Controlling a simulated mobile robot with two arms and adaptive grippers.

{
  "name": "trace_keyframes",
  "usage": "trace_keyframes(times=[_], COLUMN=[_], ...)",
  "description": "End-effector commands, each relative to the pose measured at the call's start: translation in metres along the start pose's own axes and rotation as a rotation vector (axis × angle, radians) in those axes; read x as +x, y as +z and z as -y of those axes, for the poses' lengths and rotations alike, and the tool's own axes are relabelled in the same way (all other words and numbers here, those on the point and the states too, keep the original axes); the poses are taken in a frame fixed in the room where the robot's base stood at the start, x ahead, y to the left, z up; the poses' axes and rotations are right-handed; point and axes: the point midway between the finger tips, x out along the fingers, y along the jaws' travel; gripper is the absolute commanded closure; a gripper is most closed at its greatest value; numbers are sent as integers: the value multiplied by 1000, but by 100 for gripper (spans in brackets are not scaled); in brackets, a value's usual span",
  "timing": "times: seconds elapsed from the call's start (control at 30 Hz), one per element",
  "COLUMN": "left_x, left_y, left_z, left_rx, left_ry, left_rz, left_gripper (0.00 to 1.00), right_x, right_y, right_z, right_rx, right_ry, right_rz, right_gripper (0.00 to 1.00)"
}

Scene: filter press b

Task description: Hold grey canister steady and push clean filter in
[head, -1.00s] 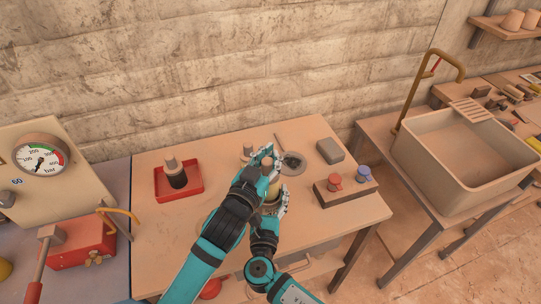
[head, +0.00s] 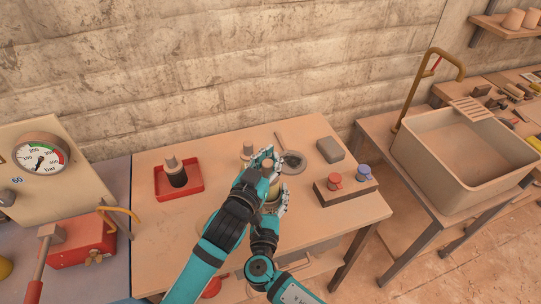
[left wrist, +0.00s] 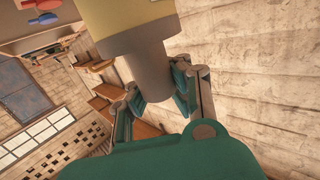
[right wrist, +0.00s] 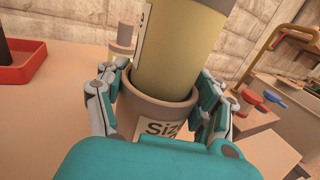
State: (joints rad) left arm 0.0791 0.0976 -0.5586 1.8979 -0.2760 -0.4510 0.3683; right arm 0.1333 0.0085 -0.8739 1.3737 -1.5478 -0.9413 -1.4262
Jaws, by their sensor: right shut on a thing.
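The grey canister (right wrist: 152,107), marked "Siz…", stands upright on the table. My right gripper (head: 271,207) is shut on its sides; it also shows in the right wrist view (right wrist: 160,110). The clean filter (right wrist: 180,48), a yellowish cylinder, stands partly inside the canister's open mouth, its lower end hidden. My left gripper (head: 267,160) is at the filter's top, above the right one. In the left wrist view its fingers (left wrist: 160,100) lie on both sides of the filter's grey neck (left wrist: 146,68) and look shut on it.
A red tray (head: 199,191) with a dark filter (head: 175,176) is to the left. A small grey piece (head: 248,149) stands behind the canister. A round dark disc (head: 292,163), a grey block (head: 331,149) and a block with red and blue knobs (head: 345,190) are to the right.

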Motion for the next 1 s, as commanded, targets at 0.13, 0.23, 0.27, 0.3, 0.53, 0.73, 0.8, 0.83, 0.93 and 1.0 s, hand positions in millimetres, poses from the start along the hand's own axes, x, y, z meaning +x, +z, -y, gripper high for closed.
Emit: trace_keyframes(times=[0.13,0.23,0.27,0.3,0.53,0.73,0.8,0.83,0.93,1.0], left_x=[0,0,0,1,1,1,2,2,2,2], left_y=[4,6,7,8,14,19,20,21,22,22], left_z=[0,0,0,0,0,0,0,0,0,0], left_rx=[0,-1,-1,-1,-1,-2,-2,-2,-1,-1], left_ry=[0,0,0,0,0,0,0,-1,0,0], left_rz=[0,-1,-1,-1,1,0,0,0,0,1], left_gripper=[100,100,100,100,100,100,100,100,88,78], right_x=[0,0,0,0,0,0,0,0,0,0], right_y=[0,0,0,0,0,0,0,0,0,0], right_z=[0,0,0,0,0,0,0,0,0,0], right_rx=[0,0,0,0,0,0,0,0,0,0], right_ry=[0,0,0,0,0,0,0,0,0,0], right_rz=[-1,-1,-1,-1,-1,-1,-1,-1,-1,-1], right_gripper=[80,80,80,80,80,80,80,80,80,80])
